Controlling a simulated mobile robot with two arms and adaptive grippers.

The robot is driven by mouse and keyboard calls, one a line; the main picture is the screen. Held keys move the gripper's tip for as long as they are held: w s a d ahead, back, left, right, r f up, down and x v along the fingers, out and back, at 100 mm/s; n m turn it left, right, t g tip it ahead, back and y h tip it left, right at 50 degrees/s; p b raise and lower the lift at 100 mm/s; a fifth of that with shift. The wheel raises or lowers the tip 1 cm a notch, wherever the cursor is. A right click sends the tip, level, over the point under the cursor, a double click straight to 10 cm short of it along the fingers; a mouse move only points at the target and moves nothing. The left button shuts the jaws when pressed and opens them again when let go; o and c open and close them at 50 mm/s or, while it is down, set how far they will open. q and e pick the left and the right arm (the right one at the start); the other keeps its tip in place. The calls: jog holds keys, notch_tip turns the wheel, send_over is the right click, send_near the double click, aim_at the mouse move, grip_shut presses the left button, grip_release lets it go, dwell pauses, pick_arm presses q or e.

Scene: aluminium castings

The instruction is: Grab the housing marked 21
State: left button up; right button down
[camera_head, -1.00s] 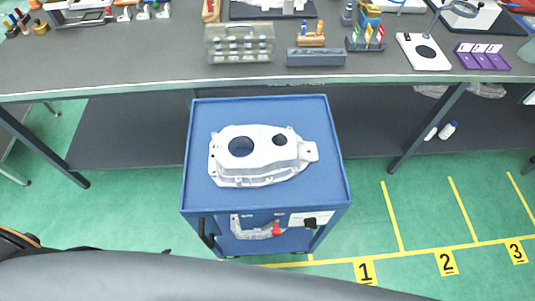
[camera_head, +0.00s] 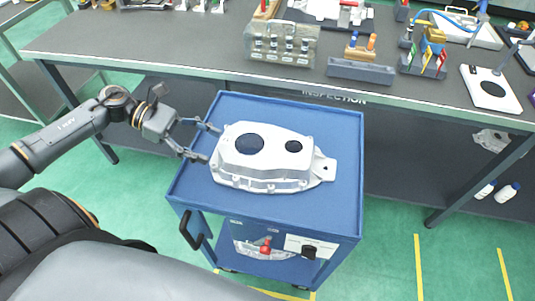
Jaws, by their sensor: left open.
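A silver cast aluminium housing (camera_head: 268,170) with two dark round openings lies on top of a blue cart (camera_head: 345,205). I cannot read a number 21 on it. My left gripper (camera_head: 212,143) is open at the left end of the housing. One finger is near the cart's back left edge and the other is close to the housing's left side. I cannot tell whether it touches. My right gripper is not in view.
A grey workbench (camera_head: 200,50) marked INSPECTION stands behind the cart. It carries a clear case (camera_head: 282,45), a grey block (camera_head: 360,72) and a white stand (camera_head: 490,88). Another casting (camera_head: 262,240) sits on the cart's lower level.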

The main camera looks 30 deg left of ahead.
aim_at(249, 162)
pick_arm(q)
jog(key=x, duration=0.3)
jog(key=shift+r, duration=0.1)
jog(key=shift+w+d+f, duration=0.15)
jog(key=shift+d+f, duration=0.05)
jog(key=shift+d, duration=0.4)
jog(key=shift+d+p, duration=0.3)
jog(key=shift+d, duration=0.05)
jog(key=x, duration=0.1)
jog(key=p+x, duration=0.1)
jog(key=x, duration=0.1)
jog(key=shift+d, duration=0.4)
jog(key=shift+d+f, duration=0.25)
jog(key=shift+d, duration=0.1)
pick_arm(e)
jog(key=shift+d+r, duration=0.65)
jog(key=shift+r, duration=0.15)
pick_arm(q)
jog(key=shift+c, duration=0.2)
grip_shut()
jog(key=shift+r, duration=0.15)
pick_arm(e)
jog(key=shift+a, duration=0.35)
